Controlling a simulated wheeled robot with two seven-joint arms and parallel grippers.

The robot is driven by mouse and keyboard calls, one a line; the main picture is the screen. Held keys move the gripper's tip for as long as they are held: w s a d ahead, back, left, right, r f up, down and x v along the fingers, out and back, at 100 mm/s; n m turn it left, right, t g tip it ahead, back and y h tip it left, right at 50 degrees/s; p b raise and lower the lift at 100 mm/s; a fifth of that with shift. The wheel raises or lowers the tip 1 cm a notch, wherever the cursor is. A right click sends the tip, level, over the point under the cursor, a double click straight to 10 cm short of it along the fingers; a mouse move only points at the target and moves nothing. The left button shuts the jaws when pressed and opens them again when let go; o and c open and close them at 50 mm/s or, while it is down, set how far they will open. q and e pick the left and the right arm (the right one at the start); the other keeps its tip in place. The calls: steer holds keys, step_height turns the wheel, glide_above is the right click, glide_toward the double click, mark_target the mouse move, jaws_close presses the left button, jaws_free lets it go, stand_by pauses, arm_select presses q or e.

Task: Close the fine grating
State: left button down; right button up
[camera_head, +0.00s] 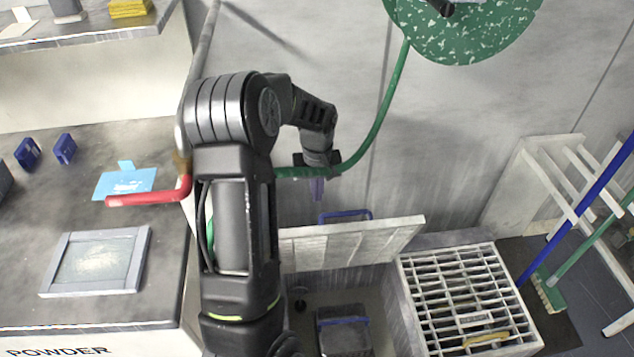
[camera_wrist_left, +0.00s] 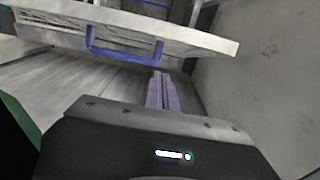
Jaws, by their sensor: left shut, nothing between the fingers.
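What looks like the fine grating (camera_head: 375,240) is a pale panel standing raised over an open pit, its blue handle (camera_head: 345,215) on the far side. In the left wrist view the panel (camera_wrist_left: 190,33) crosses the top, with the blue handle (camera_wrist_left: 125,52) hanging from it. My left gripper (camera_head: 317,190) is just beyond and above the handle. Its purple fingers (camera_wrist_left: 162,92) are shut and empty, apart from the handle in the picture. My left arm hides the left end of the panel. My right gripper is not in view.
A white coarse grating (camera_head: 465,290) lies flat right of the pit (camera_head: 310,285). A dark box (camera_head: 343,335) sits in the pit. A green hose (camera_head: 385,110) runs behind my arm. A counter (camera_head: 80,180) with a red pipe (camera_head: 145,198) is at left; brooms lean at right.

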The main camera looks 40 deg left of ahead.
arm_select(q)
steer(key=f, duration=0.1)
steer(key=s+d+f, duration=0.1)
steer(key=f, duration=0.1)
steer(key=d+f+p, duration=0.1)
steer(key=shift+s+d+f, duration=0.2)
steer(key=shift+s+f, duration=0.15)
steer(key=shift+s, duration=0.05)
steer(key=shift+s+d+f, duration=0.2)
steer(key=shift+d+f, duration=0.05)
